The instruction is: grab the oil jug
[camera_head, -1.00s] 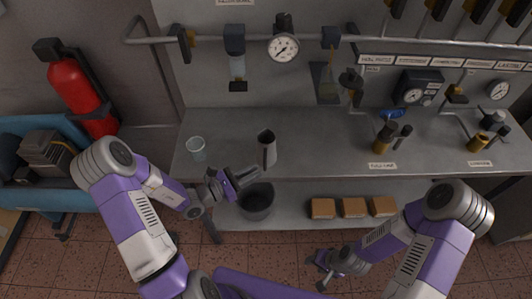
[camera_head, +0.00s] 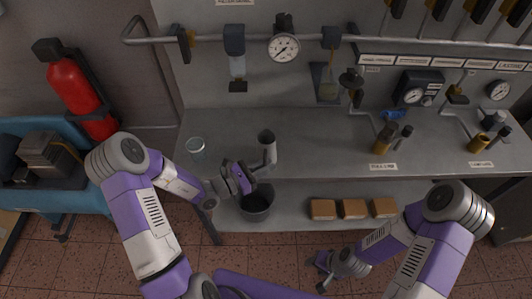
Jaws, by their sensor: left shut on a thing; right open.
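The oil jug (camera_head: 267,143) is a narrow grey metal vessel with a dark open top. It stands upright near the front edge of the workbench (camera_head: 320,150), left of the middle. My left gripper (camera_head: 264,164) comes in from the left and is shut on the lower part of the jug. The fingers hide part of its lower body, and I cannot tell whether the jug touches the bench. My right gripper (camera_head: 320,268) is open and empty, low in front of the bench, far from the jug.
A dark bucket (camera_head: 257,204) and several brown blocks (camera_head: 352,207) are on the lower shelf. A dark-topped bottle (camera_head: 383,140) stands farther right. Bench between jug and bottle is clear.

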